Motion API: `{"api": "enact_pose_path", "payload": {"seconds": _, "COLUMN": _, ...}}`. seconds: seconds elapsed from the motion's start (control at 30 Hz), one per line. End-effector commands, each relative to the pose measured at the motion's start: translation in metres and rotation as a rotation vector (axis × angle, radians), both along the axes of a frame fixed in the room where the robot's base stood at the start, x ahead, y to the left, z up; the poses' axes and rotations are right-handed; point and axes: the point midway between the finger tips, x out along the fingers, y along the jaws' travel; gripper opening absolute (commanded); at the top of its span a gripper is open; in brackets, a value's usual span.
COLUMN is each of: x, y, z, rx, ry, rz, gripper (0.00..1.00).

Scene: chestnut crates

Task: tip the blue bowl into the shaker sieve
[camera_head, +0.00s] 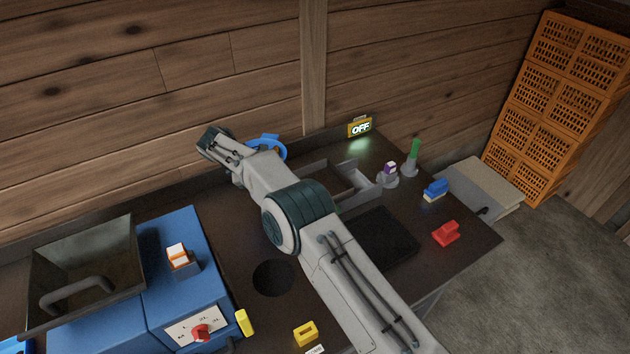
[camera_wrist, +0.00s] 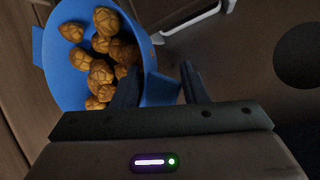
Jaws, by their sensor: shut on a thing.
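The blue bowl (camera_head: 267,142) stands out behind my arm in the head view, near the back wall, mostly hidden. In the wrist view, the blue bowl (camera_wrist: 68,82) holds several brown chestnuts (camera_wrist: 104,62). My gripper (camera_wrist: 160,80) is shut on the bowl's rim, one finger inside and one outside. In the head view my fingers are hidden by the arm. A dark metal pan with a handle (camera_head: 120,247), at the left by a blue box with a red knob (camera_head: 201,332), looks like the shaker sieve; its mesh cannot be made out.
A grey tray (camera_head: 353,181) lies behind my arm. A lit OFF sign (camera_head: 360,127) stands at the back. Small blocks, including a red one (camera_head: 446,233) and a yellow one (camera_head: 305,333), dot the bench. A round dark hole (camera_head: 273,278) lies in its middle. Orange crates (camera_head: 560,100) stand far right.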

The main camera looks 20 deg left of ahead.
Motion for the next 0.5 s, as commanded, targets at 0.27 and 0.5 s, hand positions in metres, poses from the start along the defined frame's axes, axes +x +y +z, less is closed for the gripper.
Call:
{"api": "enact_pose_path", "payload": {"seconds": 0.27, "x": -0.0012, "y": 0.0024, "z": 0.0021, "rx": 0.005, "ry": -0.008, "rz": 0.006, "gripper": 0.00}}
{"api": "enact_pose_path", "payload": {"seconds": 0.5, "x": 0.0009, "y": -0.0029, "z": 0.0070, "rx": 0.054, "ry": -0.008, "rz": 0.004, "gripper": 0.00}}
